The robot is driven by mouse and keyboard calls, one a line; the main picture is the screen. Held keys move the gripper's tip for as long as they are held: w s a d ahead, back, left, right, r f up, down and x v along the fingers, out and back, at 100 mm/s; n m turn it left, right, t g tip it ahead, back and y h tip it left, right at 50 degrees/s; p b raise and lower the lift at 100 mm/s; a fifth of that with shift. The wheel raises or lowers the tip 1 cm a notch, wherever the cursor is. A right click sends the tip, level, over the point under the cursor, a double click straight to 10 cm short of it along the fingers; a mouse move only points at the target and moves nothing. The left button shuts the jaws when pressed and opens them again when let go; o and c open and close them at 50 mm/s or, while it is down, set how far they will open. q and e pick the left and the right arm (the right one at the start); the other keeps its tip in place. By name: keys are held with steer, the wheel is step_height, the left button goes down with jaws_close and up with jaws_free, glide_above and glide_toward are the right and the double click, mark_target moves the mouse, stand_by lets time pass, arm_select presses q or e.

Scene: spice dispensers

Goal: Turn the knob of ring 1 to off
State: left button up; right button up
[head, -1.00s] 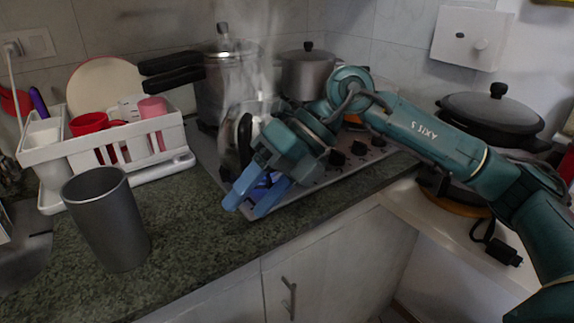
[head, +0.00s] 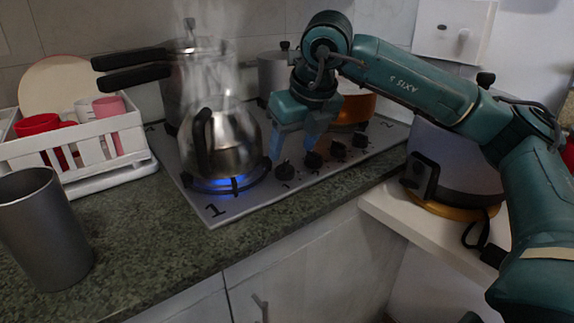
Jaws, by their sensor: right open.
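Ring 1 (head: 232,185), labelled with a printed 1 on the hob (head: 205,212), burns with a blue flame under a steaming steel kettle (head: 236,143). Several black knobs run in a row along the hob's right part. The nearest knob (head: 284,171) stands right of the kettle, with a small mark beside it too small to read surely. My right gripper (head: 291,152) is open and empty, pointing down. Its blue fingers are just above and behind the nearest knob and the second knob (head: 313,160); contact cannot be told. My left gripper is not in view.
A pressure cooker (head: 178,92) and a pot (head: 273,72) stand at the back of the hob. A white dish rack (head: 82,160) and a grey cup (head: 42,230) are on the left. A large cooker (head: 455,160) stands at the right. The front counter strip is clear.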

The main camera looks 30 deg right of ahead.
mark_target(287, 164)
steer(key=shift+x, duration=2.8)
steer(key=shift+c, duration=0.5)
steer(key=shift+r, duration=0.1)
steer(key=c, duration=0.9)
